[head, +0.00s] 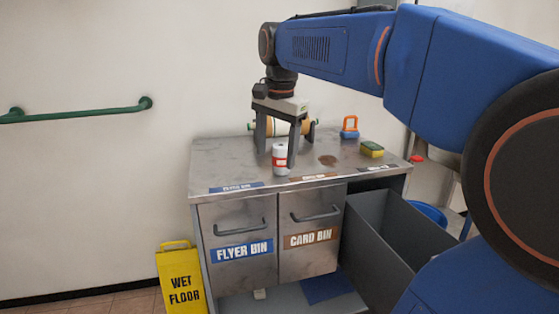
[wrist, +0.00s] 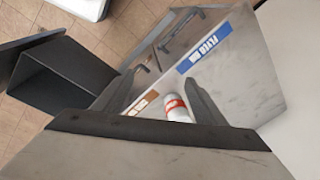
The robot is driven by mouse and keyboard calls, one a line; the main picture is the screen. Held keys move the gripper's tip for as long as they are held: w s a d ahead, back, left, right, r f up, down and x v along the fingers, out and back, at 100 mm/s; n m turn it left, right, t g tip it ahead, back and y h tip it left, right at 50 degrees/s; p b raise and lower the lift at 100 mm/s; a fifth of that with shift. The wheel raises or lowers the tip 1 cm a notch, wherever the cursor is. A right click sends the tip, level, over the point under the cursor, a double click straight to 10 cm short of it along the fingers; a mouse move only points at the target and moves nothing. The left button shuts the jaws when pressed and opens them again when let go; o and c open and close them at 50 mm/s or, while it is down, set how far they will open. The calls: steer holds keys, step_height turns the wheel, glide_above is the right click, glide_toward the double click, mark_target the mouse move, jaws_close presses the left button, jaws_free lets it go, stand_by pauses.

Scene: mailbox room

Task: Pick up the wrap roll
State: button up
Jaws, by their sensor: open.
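The wrap roll seems to be the tan roll with dark and green ends (head: 306,129), lying at the back of the grey counter (head: 225,155) in the head view. My gripper (head: 277,152) is in front of it and hides part of it. The gripper points down with its fingers apart and nothing held. In the wrist view the open fingers (wrist: 163,92) frame a white can with a red label (wrist: 177,107), which stands upright on the counter. It also shows in the head view (head: 280,158). I cannot make out the roll in the wrist view.
A blue and orange padlock-shaped item (head: 349,128) and a green-yellow sponge (head: 372,149) sit right on the counter, near a brown stain (head: 328,160). Below are the flyer bin (head: 240,250), card bin (head: 311,238) and an open grey bin (head: 375,240). A yellow wet-floor sign (head: 180,280) stands left.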

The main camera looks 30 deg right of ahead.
mark_target(281, 145)
steer(key=w+d+r+m+g, duration=0.2)
steer(key=w+d+r+m, duration=0.75)
steer(key=w, duration=0.25)
steer(key=shift+m, duration=0.35)
step_height(281, 145, down, 13)
steer(key=shift+a, duration=0.15)
steer(key=shift+s+a+f, duration=0.1)
steer(key=shift+f, duration=1.2)
steer(key=shift+s+a+f, duration=0.1)
steer(key=shift+f, duration=1.2)
steer(key=c, duration=1.1)
